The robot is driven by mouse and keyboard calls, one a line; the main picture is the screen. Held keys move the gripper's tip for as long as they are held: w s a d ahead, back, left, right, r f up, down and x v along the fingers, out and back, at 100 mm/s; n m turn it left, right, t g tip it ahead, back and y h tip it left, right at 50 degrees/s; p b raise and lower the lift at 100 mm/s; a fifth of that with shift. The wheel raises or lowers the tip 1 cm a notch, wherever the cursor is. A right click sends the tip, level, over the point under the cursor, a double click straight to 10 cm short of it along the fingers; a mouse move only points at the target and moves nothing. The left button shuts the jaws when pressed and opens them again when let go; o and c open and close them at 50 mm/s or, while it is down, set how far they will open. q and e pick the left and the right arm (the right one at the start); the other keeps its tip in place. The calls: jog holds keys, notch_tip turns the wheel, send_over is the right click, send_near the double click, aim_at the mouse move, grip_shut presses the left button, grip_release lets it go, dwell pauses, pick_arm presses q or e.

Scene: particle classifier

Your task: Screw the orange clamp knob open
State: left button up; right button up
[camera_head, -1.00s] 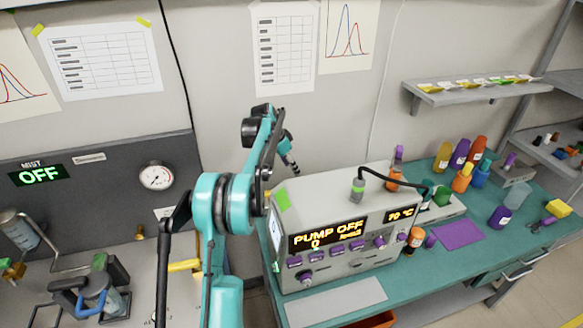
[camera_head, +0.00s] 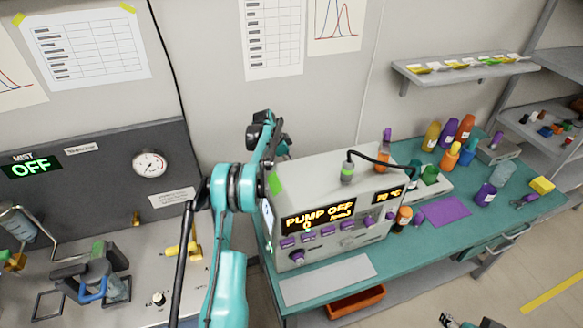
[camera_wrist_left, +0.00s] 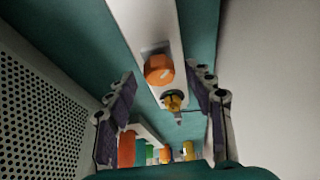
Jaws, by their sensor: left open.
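The orange clamp knob (camera_wrist_left: 158,68) shows in the left wrist view, on a pale bar with a small brass-coloured fitting (camera_wrist_left: 174,101) just below it. My left gripper (camera_wrist_left: 164,76) is open, with one finger at each side of the picture. The knob appears between the fingertips and apart from both; its exact distance is unclear. In the head view my left arm reaches behind the pump unit (camera_head: 330,185), which hides the knob and most of the gripper. Dark parts, probably my right gripper (camera_head: 469,321), show at the bottom edge, cut off.
A perforated panel (camera_wrist_left: 45,95) stands left of the gripper and a plain pale surface (camera_wrist_left: 270,80) lies to its right. Several bottles stand on the teal bench (camera_head: 405,235) right of the pump unit. A black cable (camera_head: 375,160) arches over its top.

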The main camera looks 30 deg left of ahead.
pick_arm(q)
jog(key=shift+f, duration=0.15)
jog(key=c, duration=1.2)
jog(key=shift+o, duration=0.2)
jog(key=n, duration=0.2)
jog(key=n+t+y, duration=0.1)
jog(key=n, duration=0.1)
jog(key=shift+d+n+y, duration=0.15)
jog(key=shift+n+y, duration=0.15)
jog(key=shift+n, duration=0.1)
jog(key=o, duration=1.2)
jog(key=shift+c, duration=0.2)
jog(key=v, duration=1.2)
